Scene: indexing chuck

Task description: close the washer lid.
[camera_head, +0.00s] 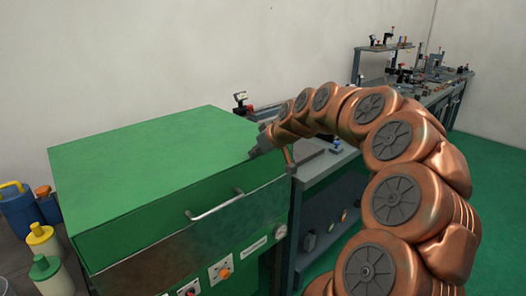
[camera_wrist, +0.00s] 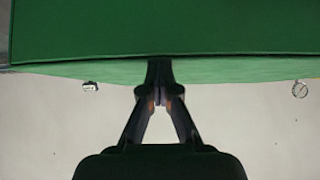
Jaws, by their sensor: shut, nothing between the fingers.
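The washer (camera_head: 190,247) stands at the left in the head view, with a green lid (camera_head: 150,150) lying over its top. The lid looks down on the body; I cannot tell whether a thin gap remains under it. A metal bar handle (camera_head: 215,206) runs along the front. My gripper (camera_head: 257,151) is shut and empty at the lid's right edge, near its front corner. In the wrist view the shut fingertips (camera_wrist: 163,68) overlap the edge of the green lid (camera_wrist: 160,28); whether they touch it is unclear.
A grey workbench (camera_head: 325,165) with small fixtures stands right of the washer, and more benches (camera_head: 430,85) run along the back wall. Green floor (camera_head: 495,180) is clear at the right.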

